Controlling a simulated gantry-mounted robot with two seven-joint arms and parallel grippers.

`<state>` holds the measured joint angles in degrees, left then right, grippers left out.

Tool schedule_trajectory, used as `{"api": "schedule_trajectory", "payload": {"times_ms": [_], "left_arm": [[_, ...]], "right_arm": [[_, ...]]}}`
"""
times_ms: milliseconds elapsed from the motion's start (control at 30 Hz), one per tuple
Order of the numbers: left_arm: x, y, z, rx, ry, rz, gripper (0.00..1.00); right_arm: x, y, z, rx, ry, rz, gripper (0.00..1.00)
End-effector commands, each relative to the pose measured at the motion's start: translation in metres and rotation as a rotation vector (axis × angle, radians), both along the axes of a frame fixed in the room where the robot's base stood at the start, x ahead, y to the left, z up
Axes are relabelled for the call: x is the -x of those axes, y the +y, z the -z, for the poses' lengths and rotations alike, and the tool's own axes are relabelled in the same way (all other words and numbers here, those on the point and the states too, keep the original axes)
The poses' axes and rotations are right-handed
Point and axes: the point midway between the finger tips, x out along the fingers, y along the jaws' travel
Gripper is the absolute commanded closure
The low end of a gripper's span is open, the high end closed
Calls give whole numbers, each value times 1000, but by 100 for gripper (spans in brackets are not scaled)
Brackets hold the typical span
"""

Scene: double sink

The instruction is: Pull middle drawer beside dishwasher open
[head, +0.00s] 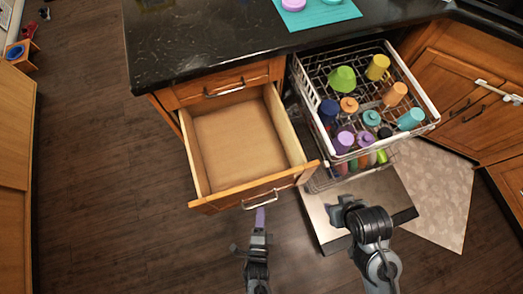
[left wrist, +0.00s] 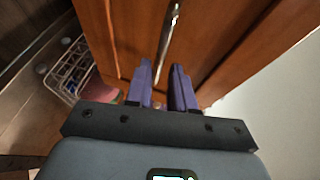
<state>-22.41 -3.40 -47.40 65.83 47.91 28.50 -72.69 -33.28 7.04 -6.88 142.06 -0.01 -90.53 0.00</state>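The middle drawer (head: 225,140) beside the dishwasher is pulled well out, and its empty wooden inside shows in the head view. Its front carries a metal bar handle (head: 264,199), which also shows in the left wrist view (left wrist: 170,38). My left gripper (head: 260,216), with purple fingers, is just in front of the handle. In the left wrist view its fingers (left wrist: 162,85) are apart, with nothing clearly held between them. My right gripper (head: 340,211) is over the open dishwasher door. Its finger gap is not clear.
The dishwasher rack (head: 318,102), with several coloured cups, is pulled out right of the drawer. The dishwasher door (head: 315,215) is lowered. A shut drawer (head: 225,88) is above the middle one. The floor (head: 110,200) at left is clear.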

Motion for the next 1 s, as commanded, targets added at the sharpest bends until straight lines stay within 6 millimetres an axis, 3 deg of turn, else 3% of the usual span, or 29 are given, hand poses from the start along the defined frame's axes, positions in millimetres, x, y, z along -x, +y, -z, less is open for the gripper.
{"api": "schedule_trajectory", "payload": {"times_ms": [200,400,1000], "left_arm": [[36,3,-9,1,1,1,77],[53,4,-11,2,-1,1,77],[58,5,-12,1,-1,1,77]], "right_arm": [[0,1,-10,-5,0,4,57],[0,2,-12,-7,-1,5,57],[0,0,-13,1,-1,-1,57]]}}
